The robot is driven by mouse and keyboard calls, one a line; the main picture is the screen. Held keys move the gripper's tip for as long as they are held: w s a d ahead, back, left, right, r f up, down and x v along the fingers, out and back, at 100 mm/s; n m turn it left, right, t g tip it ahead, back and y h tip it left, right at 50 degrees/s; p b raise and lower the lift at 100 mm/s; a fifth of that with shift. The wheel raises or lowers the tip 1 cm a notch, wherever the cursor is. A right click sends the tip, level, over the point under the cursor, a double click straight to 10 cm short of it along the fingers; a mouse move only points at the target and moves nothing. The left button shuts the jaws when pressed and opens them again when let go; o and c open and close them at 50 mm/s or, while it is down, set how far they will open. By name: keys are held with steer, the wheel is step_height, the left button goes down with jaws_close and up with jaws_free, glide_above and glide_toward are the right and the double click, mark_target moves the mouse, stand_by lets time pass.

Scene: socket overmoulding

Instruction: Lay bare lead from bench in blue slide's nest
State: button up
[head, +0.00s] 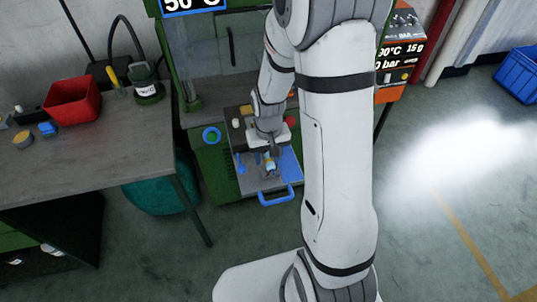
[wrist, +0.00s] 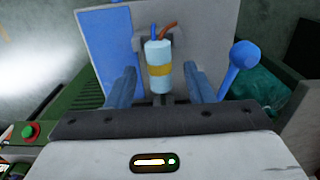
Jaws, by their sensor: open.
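The bare lead (wrist: 159,65) is a pale blue cylinder with a yellow band and a blue and a brown wire at its far end. It sits at the slide's nest (wrist: 140,42), which is partly hidden behind it. My gripper (wrist: 162,88) is open, with one finger on each side of the lead and a visible gap at each. The slide (wrist: 105,40) is part blue, part grey. In the head view my gripper (head: 269,160) is low over the pulled-out slide (head: 290,165) and its blue handle (head: 277,197). Whether the lead is fully seated cannot be told.
A blue ball-ended lever (wrist: 240,58) stands close to the right of my fingers in the wrist view. The green machine (head: 215,165) rises behind the slide. The grey bench (head: 100,160) at left carries a red bin (head: 72,100) and small items.

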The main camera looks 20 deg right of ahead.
steer(key=shift+r, duration=0.1)
step_height(320, 180, up, 7)
steer(key=shift+f, duration=0.1)
steer(key=shift+r, duration=0.4)
stand_by(0.3)
